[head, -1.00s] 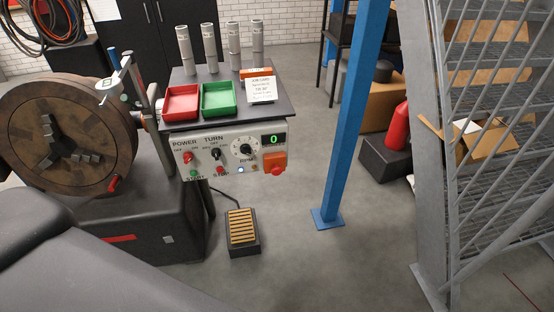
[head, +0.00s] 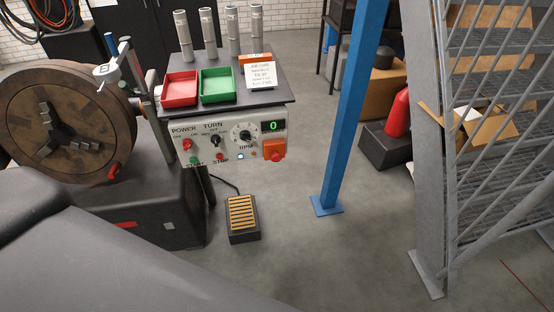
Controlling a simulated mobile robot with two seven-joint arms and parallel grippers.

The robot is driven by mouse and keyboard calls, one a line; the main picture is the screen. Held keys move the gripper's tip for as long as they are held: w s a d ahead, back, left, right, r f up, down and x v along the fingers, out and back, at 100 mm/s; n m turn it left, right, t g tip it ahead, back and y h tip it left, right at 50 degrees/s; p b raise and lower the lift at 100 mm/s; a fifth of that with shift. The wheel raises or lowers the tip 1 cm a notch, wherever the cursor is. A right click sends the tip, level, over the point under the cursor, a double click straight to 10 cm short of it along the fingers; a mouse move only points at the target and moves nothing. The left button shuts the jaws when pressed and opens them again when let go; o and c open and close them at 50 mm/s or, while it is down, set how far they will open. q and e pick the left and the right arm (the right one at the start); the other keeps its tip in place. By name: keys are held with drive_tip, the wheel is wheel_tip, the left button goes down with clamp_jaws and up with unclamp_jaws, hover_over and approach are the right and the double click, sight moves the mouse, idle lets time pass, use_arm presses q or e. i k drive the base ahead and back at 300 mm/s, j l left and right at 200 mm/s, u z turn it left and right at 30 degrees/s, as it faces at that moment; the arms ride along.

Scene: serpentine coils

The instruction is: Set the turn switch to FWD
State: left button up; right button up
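The turn switch (head: 215,141) is a small black lever under the word TURN on the grey control panel (head: 262,147). Its exact position is too small to tell. The red power switch (head: 187,144) is to its left, and the black RPM dial (head: 244,136) is to its right. The display (head: 272,126) reads 0 in green. Neither of my grippers is in view; only a dark grey part of my arm fills the lower left, well apart from the panel.
A table with a red tray (head: 180,88), a green tray (head: 217,85) and a white card (head: 260,75) sits above the panel. A round chuck (head: 62,140) stands at left. A foot pedal (head: 242,218) lies below. A blue post (head: 350,120) rises at right; floor between is clear.

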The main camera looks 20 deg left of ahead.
sight(216, 140)
drive_tip(key=k+j+u, duration=0.1)
drive_tip(key=u, duration=1)
